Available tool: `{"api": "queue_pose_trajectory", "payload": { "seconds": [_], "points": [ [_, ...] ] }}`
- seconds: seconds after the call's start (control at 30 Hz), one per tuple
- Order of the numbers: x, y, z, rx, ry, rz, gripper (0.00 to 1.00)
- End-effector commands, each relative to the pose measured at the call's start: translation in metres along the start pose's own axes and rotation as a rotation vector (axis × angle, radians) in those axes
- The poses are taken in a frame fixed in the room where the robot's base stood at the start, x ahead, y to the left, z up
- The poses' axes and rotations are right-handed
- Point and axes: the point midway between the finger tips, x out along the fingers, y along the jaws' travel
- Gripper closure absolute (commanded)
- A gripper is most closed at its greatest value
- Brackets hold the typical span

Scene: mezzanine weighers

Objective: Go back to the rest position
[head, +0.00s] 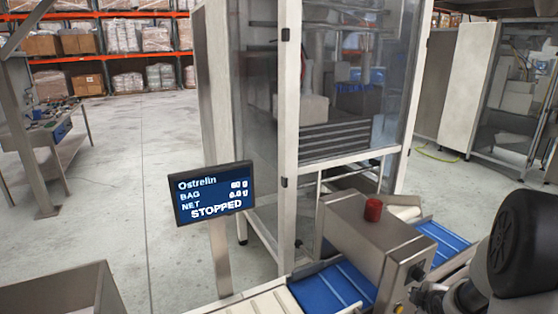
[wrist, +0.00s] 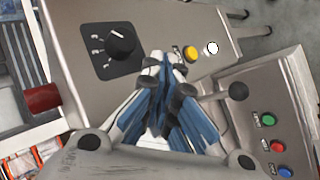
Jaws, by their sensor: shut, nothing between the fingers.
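My gripper (wrist: 166,66) is in the middle of the wrist view. Its blue-and-grey fingers are together and nothing shows between them. It is in front of a beige metal housing with a black rotary knob (wrist: 122,42), a yellow button (wrist: 190,53) and a white button (wrist: 211,48). A lever with a black ball (wrist: 238,90) is to the right of the fingers. I cannot tell whether the fingertips touch the housing. In the head view my arm enters at the lower right, and the fingers cannot be made out there.
The housing (head: 371,236) straddles a blue conveyor belt (head: 333,288) and carries a red lamp (head: 373,210). A screen (head: 214,194) reads STOPPED. A control box (wrist: 262,115) has green, red and blue buttons. A glazed cabinet (head: 340,100) stands behind. Open floor (head: 130,180) is at the left.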

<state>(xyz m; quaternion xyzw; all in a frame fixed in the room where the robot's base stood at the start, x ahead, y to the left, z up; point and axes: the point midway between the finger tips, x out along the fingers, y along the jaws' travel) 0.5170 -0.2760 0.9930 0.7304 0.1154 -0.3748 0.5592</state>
Motion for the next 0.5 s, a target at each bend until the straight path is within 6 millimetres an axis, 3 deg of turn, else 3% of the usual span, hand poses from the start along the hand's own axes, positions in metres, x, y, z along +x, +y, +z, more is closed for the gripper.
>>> {"api": "queue_pose_trajectory", "payload": {
  "seconds": [0.03, 0.1, 0.23, 0.37, 0.5],
  "points": [
    [-0.023, 0.013, -0.017, 0.05, -0.011, -0.008, 1.0],
    [-0.053, 0.021, -0.035, 0.145, -0.033, -0.033, 1.0],
    [-0.114, 0.023, -0.067, 0.328, -0.067, -0.08, 1.0],
    [-0.177, 0.01, -0.096, 0.52, -0.092, -0.134, 1.0],
    [-0.245, -0.019, -0.123, 0.725, -0.112, -0.206, 1.0]
  ]
}}
